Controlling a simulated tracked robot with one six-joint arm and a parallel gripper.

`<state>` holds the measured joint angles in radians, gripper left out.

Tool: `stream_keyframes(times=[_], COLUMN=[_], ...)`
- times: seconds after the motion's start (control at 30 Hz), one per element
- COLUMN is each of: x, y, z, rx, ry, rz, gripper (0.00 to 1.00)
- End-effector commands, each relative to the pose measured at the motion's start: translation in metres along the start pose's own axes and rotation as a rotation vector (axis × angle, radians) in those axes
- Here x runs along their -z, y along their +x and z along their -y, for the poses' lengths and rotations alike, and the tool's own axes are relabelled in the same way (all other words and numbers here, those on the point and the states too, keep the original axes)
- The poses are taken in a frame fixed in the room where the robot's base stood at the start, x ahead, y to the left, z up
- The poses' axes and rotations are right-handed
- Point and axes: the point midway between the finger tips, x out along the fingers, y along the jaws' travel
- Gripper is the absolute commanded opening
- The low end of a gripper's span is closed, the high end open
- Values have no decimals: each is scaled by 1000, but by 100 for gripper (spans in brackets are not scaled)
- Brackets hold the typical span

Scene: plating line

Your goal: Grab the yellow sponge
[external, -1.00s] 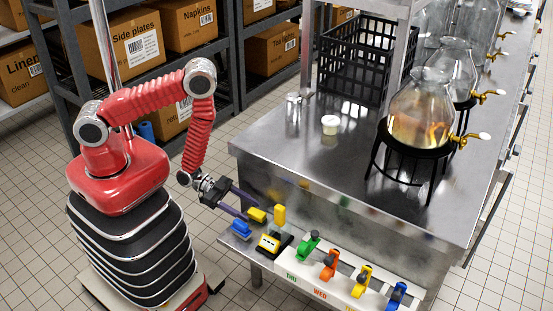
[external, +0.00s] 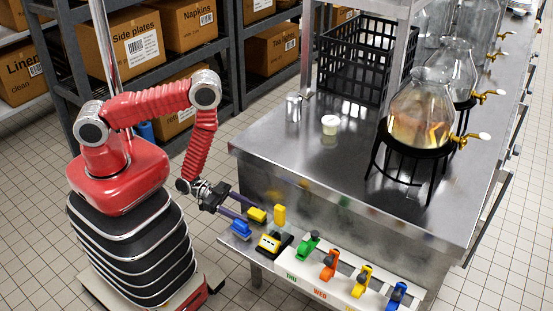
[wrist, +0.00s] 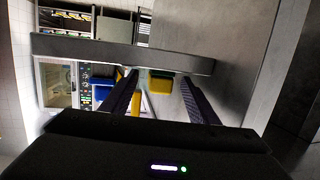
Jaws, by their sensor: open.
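The yellow sponge (external: 257,214) lies on the low shelf at the front left of the steel counter, beside a blue block (external: 240,228). In the wrist view the sponge (wrist: 160,84) shows as a yellow block with a dark green face, in the gap between the fingers. My gripper (external: 253,212) is open, with its two long dark fingers reaching over the shelf around the sponge's position. In the wrist view my gripper (wrist: 158,79) has one finger on each side of it. I cannot tell whether either finger touches it.
The counter top (external: 270,150) rises close behind the shelf.

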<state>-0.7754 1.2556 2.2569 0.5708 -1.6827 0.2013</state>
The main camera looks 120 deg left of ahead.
Motion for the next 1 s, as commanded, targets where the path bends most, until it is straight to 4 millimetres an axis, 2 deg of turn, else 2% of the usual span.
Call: stream_keyframes(times=[0.1,0.3,0.87,1.0], x=[1,0,0,0], y=[15,28,28,28], z=[-1,0,0,0], rx=[-2,0,0,0], ry=[2,1,0,0], rz=[-2,-1,0,0], gripper=[55,55,55,45])
